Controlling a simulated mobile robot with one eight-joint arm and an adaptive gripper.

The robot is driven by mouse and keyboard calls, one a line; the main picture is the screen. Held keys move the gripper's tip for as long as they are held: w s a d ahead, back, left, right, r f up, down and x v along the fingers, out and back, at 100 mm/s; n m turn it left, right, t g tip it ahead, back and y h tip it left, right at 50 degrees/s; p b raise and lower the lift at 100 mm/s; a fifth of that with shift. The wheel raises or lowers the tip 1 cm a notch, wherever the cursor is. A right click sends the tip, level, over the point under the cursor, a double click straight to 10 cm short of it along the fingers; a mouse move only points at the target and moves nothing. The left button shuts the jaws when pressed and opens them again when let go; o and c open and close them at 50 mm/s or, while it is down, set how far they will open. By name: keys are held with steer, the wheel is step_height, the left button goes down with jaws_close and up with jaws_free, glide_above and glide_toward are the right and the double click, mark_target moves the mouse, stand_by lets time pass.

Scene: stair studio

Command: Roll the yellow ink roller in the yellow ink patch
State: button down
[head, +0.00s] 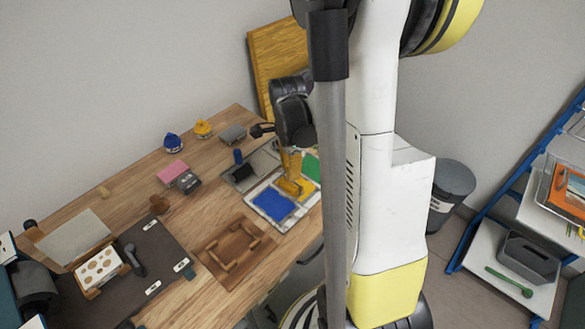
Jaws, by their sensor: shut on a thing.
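My gripper (291,146) points down over the white ink tray (248,217) at the table's right end. It is shut on the yellow ink roller (290,164), which stands roughly upright below it. The roller's lower end is at the yellow ink patch (306,190); I cannot tell whether it touches the ink or hovers just above. The blue ink patch (272,204) lies in front of it and the green ink patch (312,167) behind. My fingertips are small and partly hidden, and my arm covers the tray's right side.
A grey slab (262,163) with a blue-handled tool (238,157) lies left of the tray. Blue (172,143) and yellow (203,129) pots stand at the back. A wooden frame (223,264) lies in front. A yellow board (268,60) leans on the wall.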

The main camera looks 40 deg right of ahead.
steer(key=shift+r+p, duration=2.6)
steer(key=shift+r, duration=1)
